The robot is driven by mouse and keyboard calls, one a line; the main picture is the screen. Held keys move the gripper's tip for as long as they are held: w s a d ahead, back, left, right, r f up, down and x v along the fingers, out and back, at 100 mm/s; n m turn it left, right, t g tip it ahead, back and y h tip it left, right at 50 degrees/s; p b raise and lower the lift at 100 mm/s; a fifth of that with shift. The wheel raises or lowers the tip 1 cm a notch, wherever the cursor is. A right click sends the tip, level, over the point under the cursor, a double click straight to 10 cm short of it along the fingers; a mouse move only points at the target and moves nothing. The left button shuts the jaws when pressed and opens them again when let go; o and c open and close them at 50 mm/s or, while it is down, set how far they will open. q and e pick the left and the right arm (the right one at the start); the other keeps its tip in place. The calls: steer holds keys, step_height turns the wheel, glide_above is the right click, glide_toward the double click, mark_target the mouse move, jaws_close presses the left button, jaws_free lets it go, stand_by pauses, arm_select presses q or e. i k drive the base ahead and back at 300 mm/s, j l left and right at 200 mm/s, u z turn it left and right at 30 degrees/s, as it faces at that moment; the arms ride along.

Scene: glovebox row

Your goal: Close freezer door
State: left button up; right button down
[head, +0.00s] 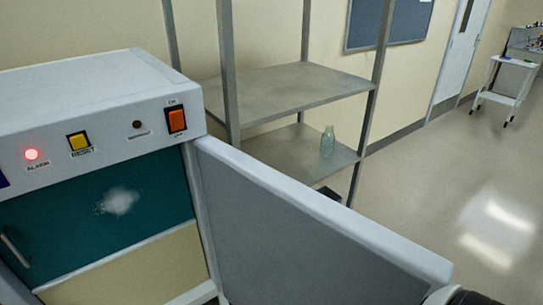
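The white freezer (90,95) stands at the left, with a lit red alarm lamp, a yellow button and an orange switch on its front panel. Its door (300,225) is open and swung out toward the lower right, hinged at the freezer's right side. The front opening shows a teal inner panel (150,190) with a frosty patch, and a beige panel (130,265) below it. A dark rounded part, likely of my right arm, shows at the bottom edge near the door's free end. No gripper fingers are visible, and contact with the door cannot be told.
A grey metal shelf rack (290,95) stands behind the door, with a glass bottle (327,142) on its lower shelf. A white cart (505,82) stands far right by the wall. The floor (450,180) right of the door is clear.

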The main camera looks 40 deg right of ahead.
mark_target(277, 240)
steer(key=k+l+u, duration=0.15)
steer(key=l, duration=0.35)
steer(key=k+l+u, duration=0.15)
steer(key=k+l, duration=0.25)
steer(key=k+l+u, duration=0.15)
steer(key=k+l, duration=0.15)
steer(key=l, duration=0.15)
steer(key=l+u, duration=0.45)
steer(key=l, duration=0.9)
